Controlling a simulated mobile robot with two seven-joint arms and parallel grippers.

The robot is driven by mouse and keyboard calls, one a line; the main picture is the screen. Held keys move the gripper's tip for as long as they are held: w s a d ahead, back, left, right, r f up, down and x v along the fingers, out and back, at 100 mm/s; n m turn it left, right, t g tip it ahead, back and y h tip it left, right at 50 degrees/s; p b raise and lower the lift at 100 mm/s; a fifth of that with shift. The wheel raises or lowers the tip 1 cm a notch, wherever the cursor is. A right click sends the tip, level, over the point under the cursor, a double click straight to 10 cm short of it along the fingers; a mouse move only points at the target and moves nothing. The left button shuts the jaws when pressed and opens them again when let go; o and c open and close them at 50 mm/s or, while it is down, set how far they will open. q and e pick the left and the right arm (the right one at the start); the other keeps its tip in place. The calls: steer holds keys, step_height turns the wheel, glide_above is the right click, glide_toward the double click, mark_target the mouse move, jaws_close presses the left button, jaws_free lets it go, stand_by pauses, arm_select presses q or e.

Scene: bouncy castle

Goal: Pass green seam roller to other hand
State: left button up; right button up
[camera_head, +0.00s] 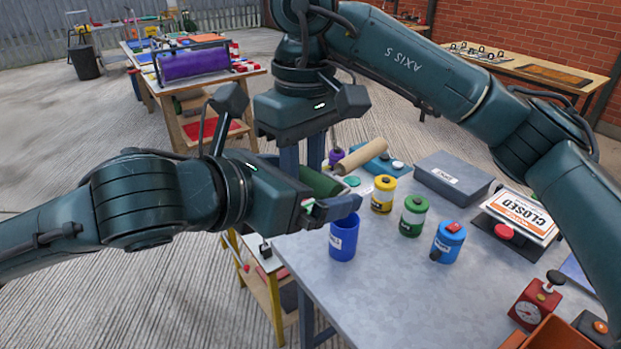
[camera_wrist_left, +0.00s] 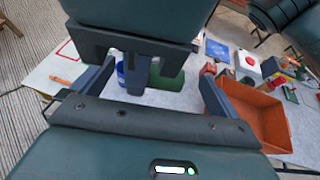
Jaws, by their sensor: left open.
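The green seam roller (camera_head: 320,183) is a green cylinder held in the air above the near left corner of the grey table (camera_head: 400,270). My left gripper (camera_head: 325,196) comes in from the left and is open around it, its near finger in front of it. My right gripper (camera_head: 302,160) points down from above, with its fingers at the roller, and appears shut on it; the exact contact is hidden. In the left wrist view the roller (camera_wrist_left: 168,82) shows green beside the right gripper's fingers (camera_wrist_left: 137,78), between my left gripper's spread fingers (camera_wrist_left: 152,92).
A blue cup (camera_head: 343,238) stands just below the grippers. Yellow (camera_head: 383,194), green (camera_head: 413,216) and blue (camera_head: 448,241) canisters stand to the right. A grey box (camera_head: 452,179), a CLOSED sign (camera_head: 522,215) and an orange bin (camera_head: 560,334) are farther right. The table's front middle is clear.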

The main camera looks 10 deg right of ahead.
arm_select(q)
steer(key=shift+w+d+f, duration=0.25)
steer(key=shift+d, duration=0.2)
steer(key=shift+s, duration=0.1)
steer(key=c, duration=1.2)
arm_select(e)
steer(key=o, duration=1.2)
steer(key=shift+c, duration=0.2)
steer(key=shift+r, duration=0.1)
